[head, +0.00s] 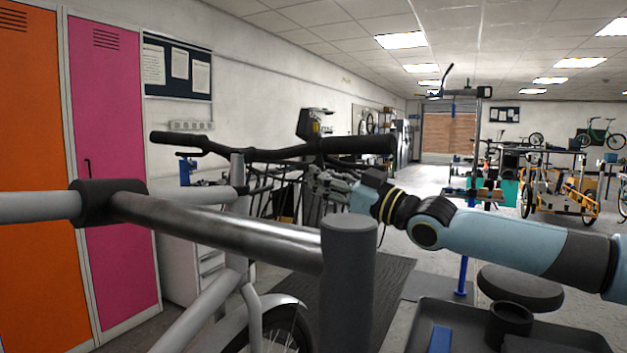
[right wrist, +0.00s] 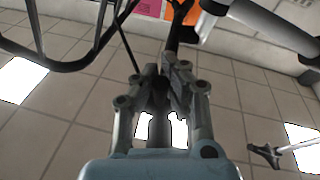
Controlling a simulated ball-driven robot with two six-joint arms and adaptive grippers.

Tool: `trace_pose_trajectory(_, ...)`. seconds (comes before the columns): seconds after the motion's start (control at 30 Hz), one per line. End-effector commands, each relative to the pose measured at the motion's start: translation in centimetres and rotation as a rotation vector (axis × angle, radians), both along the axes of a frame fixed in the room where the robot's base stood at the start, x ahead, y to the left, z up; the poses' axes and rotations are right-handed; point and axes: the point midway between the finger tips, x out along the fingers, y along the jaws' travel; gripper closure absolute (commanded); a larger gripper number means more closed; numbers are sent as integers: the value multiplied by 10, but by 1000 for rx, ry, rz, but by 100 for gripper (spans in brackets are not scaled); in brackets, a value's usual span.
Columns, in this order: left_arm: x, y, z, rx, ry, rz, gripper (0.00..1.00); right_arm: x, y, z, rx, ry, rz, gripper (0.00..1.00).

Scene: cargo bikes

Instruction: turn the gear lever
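The black handlebar (head: 270,152) of a cargo bike crosses the middle of the head view, with a thick dark grip at its right end. My right gripper (head: 318,182) is just below this grip, near the bar. In the right wrist view, its fingertips (right wrist: 166,72) are close together around or in front of a dark part that runs on from the black bar (right wrist: 174,35). I cannot make out the gear lever apart from the bar and fingers, nor tell whether the fingers press on it. My left gripper is out of view.
A large grey metal tube (head: 220,228) and a dark upright post (head: 348,285) fill the near foreground. Orange (head: 30,150) and pink (head: 110,140) lockers stand at the left. Bikes (head: 565,190) stand at the far right, with open floor before them.

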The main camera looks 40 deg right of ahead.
Motion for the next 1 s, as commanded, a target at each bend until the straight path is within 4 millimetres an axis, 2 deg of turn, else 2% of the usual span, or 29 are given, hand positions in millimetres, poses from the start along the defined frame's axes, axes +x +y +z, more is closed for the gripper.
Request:
trace_pose_trajectory(0.03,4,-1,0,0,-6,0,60,0,1,9,2,-23,8,100)
trace_pose_trajectory(0.23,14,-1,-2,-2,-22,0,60,1,0,10,-13,-30,9,100)
trace_pose_trajectory(0.77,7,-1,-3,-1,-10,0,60,1,0,11,-20,-35,10,100)
trace_pose_trajectory(0.8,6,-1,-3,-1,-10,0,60,1,0,11,-20,-35,10,93)
trace_pose_trajectory(1.0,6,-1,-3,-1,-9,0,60,1,1,11,-24,-35,9,66)
